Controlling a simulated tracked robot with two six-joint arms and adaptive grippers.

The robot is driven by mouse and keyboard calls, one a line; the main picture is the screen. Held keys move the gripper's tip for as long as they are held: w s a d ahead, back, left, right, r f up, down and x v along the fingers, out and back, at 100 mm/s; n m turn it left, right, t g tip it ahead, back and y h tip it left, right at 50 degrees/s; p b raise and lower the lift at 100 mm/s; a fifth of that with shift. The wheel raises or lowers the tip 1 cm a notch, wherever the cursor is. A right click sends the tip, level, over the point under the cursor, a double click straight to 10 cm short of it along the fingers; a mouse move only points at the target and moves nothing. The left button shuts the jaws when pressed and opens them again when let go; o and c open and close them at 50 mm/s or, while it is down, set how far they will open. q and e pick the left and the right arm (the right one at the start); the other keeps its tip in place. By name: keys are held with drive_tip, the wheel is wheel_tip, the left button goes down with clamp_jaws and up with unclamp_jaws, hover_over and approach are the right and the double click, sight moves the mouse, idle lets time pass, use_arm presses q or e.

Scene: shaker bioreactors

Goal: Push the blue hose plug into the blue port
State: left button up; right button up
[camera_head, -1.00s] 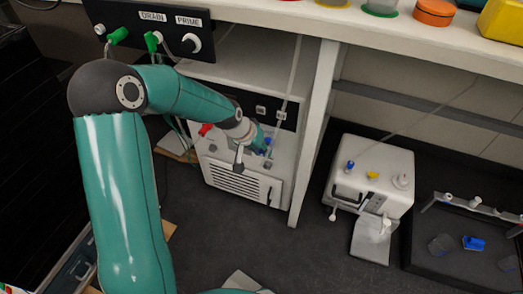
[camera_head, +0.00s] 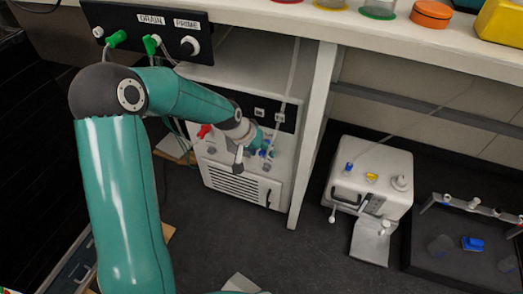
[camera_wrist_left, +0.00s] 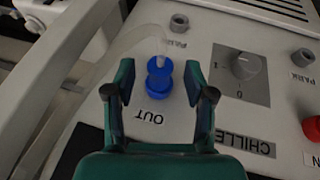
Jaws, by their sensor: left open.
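A blue hose plug (camera_wrist_left: 160,68), with a clear hose running off to the left, stands at the blue port (camera_wrist_left: 158,92) above the label OUT on the white chiller panel. The plug and port overlap in the left wrist view, so I cannot tell how deep the plug sits. My left gripper (camera_wrist_left: 158,92) is open, with one dark finger on each side of the blue parts and a gap on both sides. My right gripper is not in view.
A second white device (camera_head: 385,165) is farther right.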

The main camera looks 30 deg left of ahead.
use_arm(q)
drive_tip(key=v, duration=1.1)
drive_tip(key=shift+r, duration=0.4)
drive_tip(key=shift+s, duration=0.1)
